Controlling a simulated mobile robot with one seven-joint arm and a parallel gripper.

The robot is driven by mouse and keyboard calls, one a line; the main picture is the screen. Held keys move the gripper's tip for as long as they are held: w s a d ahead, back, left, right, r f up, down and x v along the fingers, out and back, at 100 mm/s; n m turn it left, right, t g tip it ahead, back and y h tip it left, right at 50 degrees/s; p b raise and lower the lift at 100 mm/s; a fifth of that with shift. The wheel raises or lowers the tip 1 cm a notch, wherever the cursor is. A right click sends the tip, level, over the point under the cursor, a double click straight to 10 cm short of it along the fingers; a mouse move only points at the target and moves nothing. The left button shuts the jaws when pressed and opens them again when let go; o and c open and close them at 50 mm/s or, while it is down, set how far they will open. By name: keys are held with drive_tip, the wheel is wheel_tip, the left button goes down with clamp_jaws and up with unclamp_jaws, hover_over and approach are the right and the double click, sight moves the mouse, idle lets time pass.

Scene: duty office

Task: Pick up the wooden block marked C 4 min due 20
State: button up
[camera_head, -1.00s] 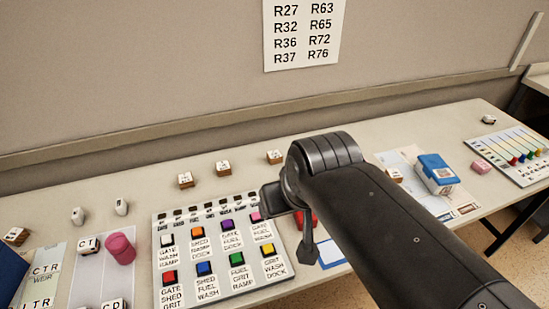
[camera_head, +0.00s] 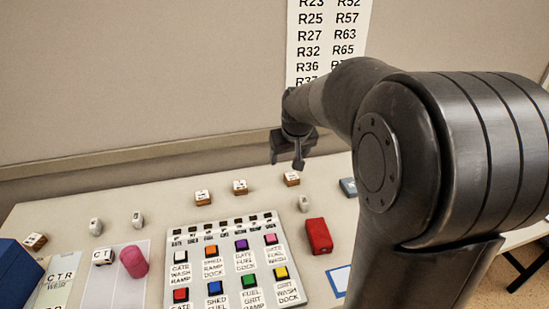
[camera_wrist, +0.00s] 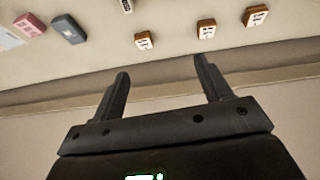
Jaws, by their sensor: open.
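Three wooden blocks with white labelled tops stand in a row at the back of the table: a left one (camera_head: 203,196), a middle one (camera_head: 240,187) and a right one (camera_head: 292,179). Another wooden block (camera_head: 35,241) stands at the far left. The labels are too small to read, so I cannot tell which is C 4 min due 20. My gripper (camera_head: 287,164) is open and empty, above the table's back, just over the right block in the picture. The wrist view shows my open fingers (camera_wrist: 162,66), apart from the right block (camera_wrist: 143,40), middle block (camera_wrist: 206,28) and left block (camera_wrist: 256,15).
A button panel (camera_head: 215,226) lies in front of the blocks, with a red box (camera_head: 318,236) and small white object (camera_head: 304,203) to its right. A pink cylinder (camera_head: 133,262) stands left. The wall (camera_head: 130,90) rises behind. My arm hides much of the right side.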

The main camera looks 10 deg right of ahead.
drive_tip(key=w+d+f, duration=0.3)
drive_tip(key=w+f, duration=0.3)
drive_tip(key=w, duration=0.2)
approach(292, 176)
drive_tip(key=shift+y, duration=0.3)
drive_tip(key=shift+d+x, duration=0.15)
drive_tip(key=shift+x, duration=2.3)
drive_tip(key=shift+d+x, duration=0.15)
drive_tip(key=shift+x, duration=2.3)
drive_tip(key=shift+w, duration=0.1)
drive_tip(key=shift+c, duration=0.4)
drive_tip(key=c, duration=1)
drive_tip(key=shift+r, duration=0.1)
